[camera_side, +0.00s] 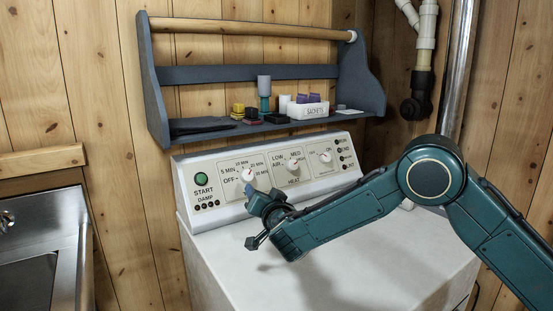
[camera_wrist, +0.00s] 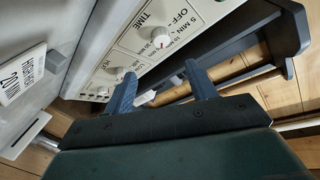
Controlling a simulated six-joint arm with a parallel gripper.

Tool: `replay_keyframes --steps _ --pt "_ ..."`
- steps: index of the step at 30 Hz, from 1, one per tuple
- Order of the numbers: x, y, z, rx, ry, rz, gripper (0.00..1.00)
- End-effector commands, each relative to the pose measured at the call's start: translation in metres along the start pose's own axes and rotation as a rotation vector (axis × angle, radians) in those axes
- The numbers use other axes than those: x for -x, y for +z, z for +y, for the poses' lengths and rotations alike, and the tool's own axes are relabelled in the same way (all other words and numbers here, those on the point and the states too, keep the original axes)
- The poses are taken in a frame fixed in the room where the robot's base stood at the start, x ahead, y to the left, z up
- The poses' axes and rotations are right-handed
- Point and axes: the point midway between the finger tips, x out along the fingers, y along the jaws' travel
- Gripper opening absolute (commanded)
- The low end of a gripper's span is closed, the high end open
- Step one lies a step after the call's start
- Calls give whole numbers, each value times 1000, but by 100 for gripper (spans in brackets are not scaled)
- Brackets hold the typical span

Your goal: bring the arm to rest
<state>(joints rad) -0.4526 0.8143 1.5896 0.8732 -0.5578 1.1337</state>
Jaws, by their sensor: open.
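My teal arm reaches in from the right over the white top of the dryer (camera_side: 310,262). My gripper (camera_side: 250,216) is in front of the control panel, just below the left dial (camera_side: 248,175). In the wrist view my gripper (camera_wrist: 161,70) has two blue fingers spread apart with nothing between them. The time dial (camera_wrist: 161,42) shows beyond the gap between the fingertips. I cannot tell whether a finger touches the panel.
The control panel (camera_side: 290,168) also has a green start button (camera_side: 201,179) and more dials. A blue-grey wall shelf (camera_side: 160,110) above holds a sachet box (camera_side: 308,109) and small items. A metal sink (camera_side: 38,265) is at left. A pipe (camera_side: 458,70) stands at right.

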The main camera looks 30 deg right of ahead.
Motion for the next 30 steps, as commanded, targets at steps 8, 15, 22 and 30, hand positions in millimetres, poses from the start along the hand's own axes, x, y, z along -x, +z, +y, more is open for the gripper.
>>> replay_keyframes --steps 8,15,22,30 --pt "9 -40 15 14 78 -49 57" --pt "33 -88 40 48 175 -149 57" --pt "70 -127 64 90 240 -266 57" --pt "126 -160 91 153 278 -419 57"
